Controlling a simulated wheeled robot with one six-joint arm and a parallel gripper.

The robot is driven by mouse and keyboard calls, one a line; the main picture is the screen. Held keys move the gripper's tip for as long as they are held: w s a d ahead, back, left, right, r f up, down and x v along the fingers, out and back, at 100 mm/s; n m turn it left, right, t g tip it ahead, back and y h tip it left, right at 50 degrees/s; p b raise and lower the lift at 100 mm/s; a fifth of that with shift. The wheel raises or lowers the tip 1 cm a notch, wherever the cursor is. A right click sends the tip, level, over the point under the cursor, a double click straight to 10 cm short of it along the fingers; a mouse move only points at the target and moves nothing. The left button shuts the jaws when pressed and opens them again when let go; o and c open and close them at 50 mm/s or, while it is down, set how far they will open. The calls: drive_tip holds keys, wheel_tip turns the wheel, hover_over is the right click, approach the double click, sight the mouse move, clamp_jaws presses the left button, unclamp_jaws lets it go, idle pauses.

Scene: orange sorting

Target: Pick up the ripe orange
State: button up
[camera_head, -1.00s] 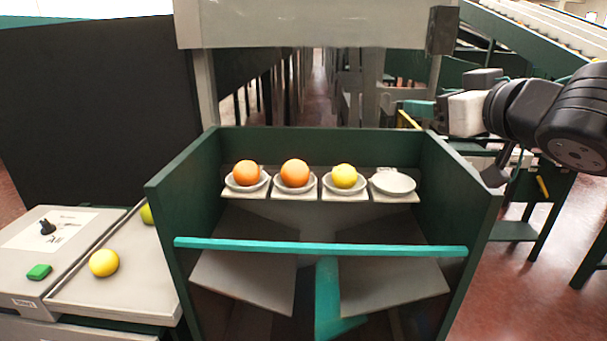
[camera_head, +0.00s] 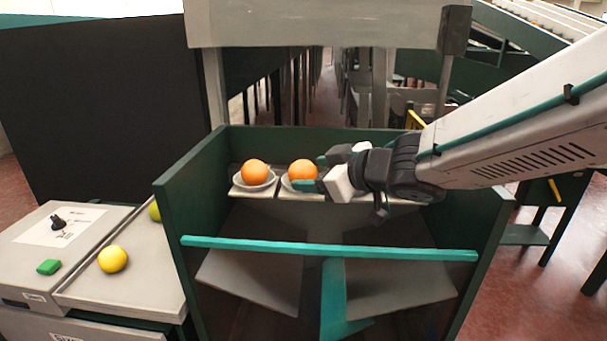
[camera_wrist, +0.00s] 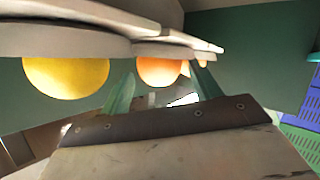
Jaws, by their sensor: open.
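Two oranges sit in saucers on the back ledge of the green bin: a left one (camera_head: 255,171) and a middle one (camera_head: 301,169). My gripper (camera_head: 314,173) has come in from the right and is open, its teal fingertips at the right side of the middle orange. In the wrist view, which looks upside down, this orange (camera_wrist: 160,68) shows between the spread fingers (camera_wrist: 161,75). I cannot tell whether they touch it. A yellow fruit (camera_wrist: 66,77) is at the left there; in the head view my gripper hides it. Part of another orange shows behind the middle one.
The green bin's side walls (camera_head: 175,215) and a teal bar (camera_head: 330,249) across its front surround the ledge. Grey sloping plates lie below. At left, a yellow fruit (camera_head: 113,259) and a partly hidden greenish one (camera_head: 154,211) lie on a side table (camera_head: 140,285).

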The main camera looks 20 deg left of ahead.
drive_tip(key=x, duration=0.2)
drive_tip(key=shift+w+a+f, duration=0.1)
drive_tip(key=shift+w+a, duration=0.05)
drive_tip(key=shift+a, duration=0.05)
drive_tip(key=c, duration=0.8)
